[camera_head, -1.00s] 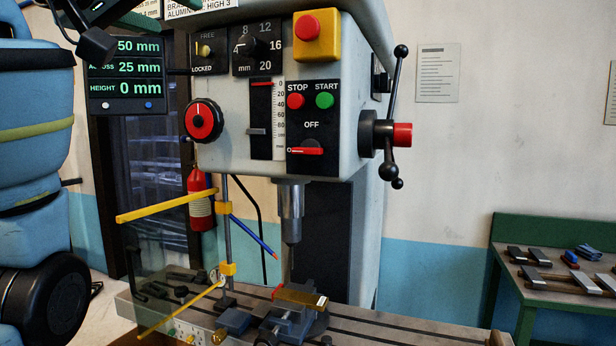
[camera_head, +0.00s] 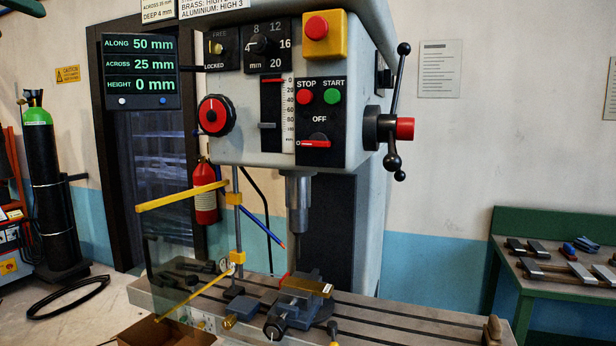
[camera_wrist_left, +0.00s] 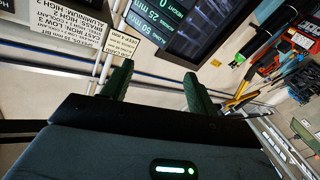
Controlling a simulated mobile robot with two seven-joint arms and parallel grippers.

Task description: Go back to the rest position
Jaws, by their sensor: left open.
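In the left wrist view my left gripper (camera_wrist_left: 158,88) is open, its two dark green fingers apart with nothing between them. Past it, tilted in that view, are the readout screen (camera_wrist_left: 170,18) and printed sign cards (camera_wrist_left: 75,25). A vise (camera_head: 300,303) with a brass-coloured block (camera_head: 308,286) sits on the slotted table (camera_head: 390,330) below the spindle (camera_head: 299,200).
The readout screen (camera_head: 139,72) hangs left of the press head. A lever handle (camera_head: 397,100) sticks out on its right. A yellow-edged clear guard (camera_head: 170,262) stands left of the spindle. A gas cylinder (camera_head: 45,190) is at far left, a green bench (camera_head: 550,250) at right.

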